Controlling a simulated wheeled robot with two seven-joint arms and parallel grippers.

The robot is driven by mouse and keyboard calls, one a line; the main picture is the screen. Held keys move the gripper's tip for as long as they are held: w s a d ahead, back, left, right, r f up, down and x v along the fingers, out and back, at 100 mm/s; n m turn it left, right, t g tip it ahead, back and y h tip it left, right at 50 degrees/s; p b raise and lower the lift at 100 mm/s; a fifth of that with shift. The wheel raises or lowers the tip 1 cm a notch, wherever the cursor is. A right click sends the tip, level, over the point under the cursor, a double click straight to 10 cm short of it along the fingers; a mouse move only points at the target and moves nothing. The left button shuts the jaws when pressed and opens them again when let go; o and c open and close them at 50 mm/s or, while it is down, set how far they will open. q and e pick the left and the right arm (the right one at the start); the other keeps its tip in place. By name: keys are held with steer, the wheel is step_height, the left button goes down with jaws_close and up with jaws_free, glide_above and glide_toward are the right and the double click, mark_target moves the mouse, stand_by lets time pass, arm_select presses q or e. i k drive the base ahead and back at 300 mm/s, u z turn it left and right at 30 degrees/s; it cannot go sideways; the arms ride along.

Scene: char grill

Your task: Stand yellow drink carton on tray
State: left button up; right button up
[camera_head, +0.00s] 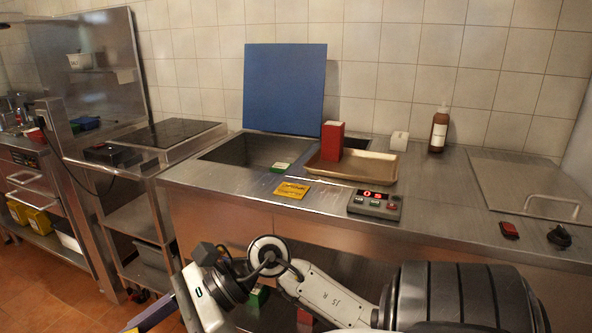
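A flat-looking yellow item (291,189), perhaps the yellow drink carton on its side, lies on the steel counter in front of the sink, left of the tray. The shallow tan tray (375,169) sits on the counter, apart from the yellow item. A red carton (332,140) with a white top stands upright at the tray's left end. My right arm, marked R, crosses the bottom of the view in front of the counter, its wrist low at centre-left. Its fingertips are not clearly shown, so I cannot tell what they hold. My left gripper is not in view.
A small green-and-white carton (282,167) lies at the sink's front edge. A grey control box (375,204) with a red display sits before the tray. A blue board (285,90) stands behind the sink. A brown bottle (438,131) stands at the back right. Counter right of the control box is mostly clear.

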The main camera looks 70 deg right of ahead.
mark_target(381, 165)
steer(key=u, duration=0.05)
steer(key=k, duration=0.1)
steer(key=z, duration=1.2)
